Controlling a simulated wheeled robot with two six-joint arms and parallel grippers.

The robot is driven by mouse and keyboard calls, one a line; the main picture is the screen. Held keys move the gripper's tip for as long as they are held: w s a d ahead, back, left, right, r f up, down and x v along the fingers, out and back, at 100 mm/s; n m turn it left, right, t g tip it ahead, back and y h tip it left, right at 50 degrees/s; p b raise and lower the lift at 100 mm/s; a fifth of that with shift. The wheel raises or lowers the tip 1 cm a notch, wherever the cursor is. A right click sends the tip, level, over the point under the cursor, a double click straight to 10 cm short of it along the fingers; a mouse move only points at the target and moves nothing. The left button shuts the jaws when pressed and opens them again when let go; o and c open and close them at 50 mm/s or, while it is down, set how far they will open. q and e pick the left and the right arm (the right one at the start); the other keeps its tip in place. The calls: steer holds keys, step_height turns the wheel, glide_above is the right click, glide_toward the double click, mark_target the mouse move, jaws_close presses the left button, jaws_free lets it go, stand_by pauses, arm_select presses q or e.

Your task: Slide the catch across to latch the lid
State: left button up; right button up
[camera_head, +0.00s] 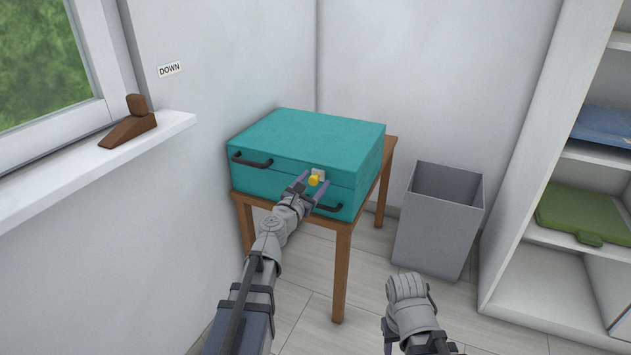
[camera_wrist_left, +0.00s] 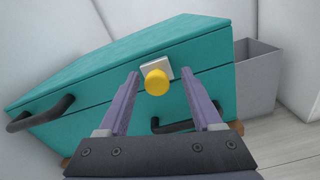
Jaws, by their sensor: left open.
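A teal case (camera_head: 300,150) with a shut lid stands on a small wooden table (camera_head: 343,240). On its front, at the lid seam, is a catch with a yellow knob (camera_head: 313,181) on a pale plate (camera_head: 319,173). In the left wrist view the knob (camera_wrist_left: 157,82) shows ahead, between the finger lines. My left gripper (camera_head: 310,188) is open at the front of the case, its fingers on either side of the knob; I cannot tell whether they touch it. My right gripper (camera_head: 388,345) is low at the bottom of the head view, mostly hidden, its jaws unclear.
Two dark handles, left (camera_head: 252,160) and right (camera_head: 330,208), stick out from the case front. A grey bin (camera_head: 438,225) stands right of the table, and a white shelf unit (camera_head: 560,237) beyond it. A windowsill (camera_head: 160,140) with a brown wedge (camera_head: 128,128) is at left.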

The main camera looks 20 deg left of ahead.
arm_select(q)
steer(key=s, duration=0.6)
steer(key=shift+s+a, duration=0.3)
steer(key=shift+a, duration=0.1)
steer(key=shift+d, duration=0.1)
